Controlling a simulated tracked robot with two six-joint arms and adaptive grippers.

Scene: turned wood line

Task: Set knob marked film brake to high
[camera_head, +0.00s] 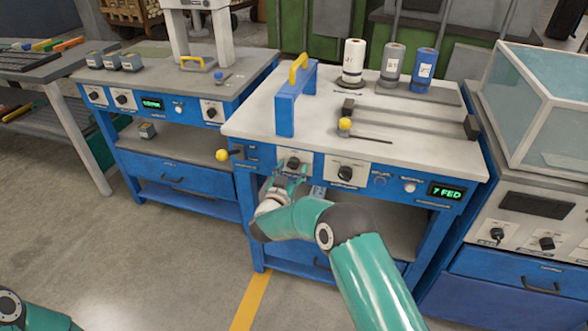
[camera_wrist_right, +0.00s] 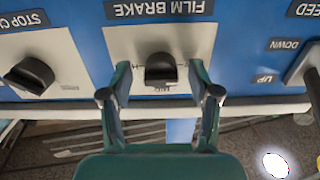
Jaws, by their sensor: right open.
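The film brake knob (camera_wrist_right: 160,70) is a black knob on a white plate, with an upside-down FILM BRAKE label (camera_wrist_right: 160,8) beyond it in the wrist view. In the head view this knob (camera_head: 293,162) is on the blue front panel of the middle bench. My right gripper (camera_wrist_right: 160,95) is open, with one finger on each side of the knob; I cannot tell whether either touches it. The gripper also shows just below the knob in the head view (camera_head: 288,178). The small setting marks are partly hidden, and the knob's setting is unclear. My left gripper is out of view.
A second black knob (camera_wrist_right: 30,75) is close by; it also shows right of the brake knob in the head view (camera_head: 345,173). A yellow-ball lever (camera_head: 222,155) sticks out on the left. A green display (camera_head: 446,191) is at the panel's right.

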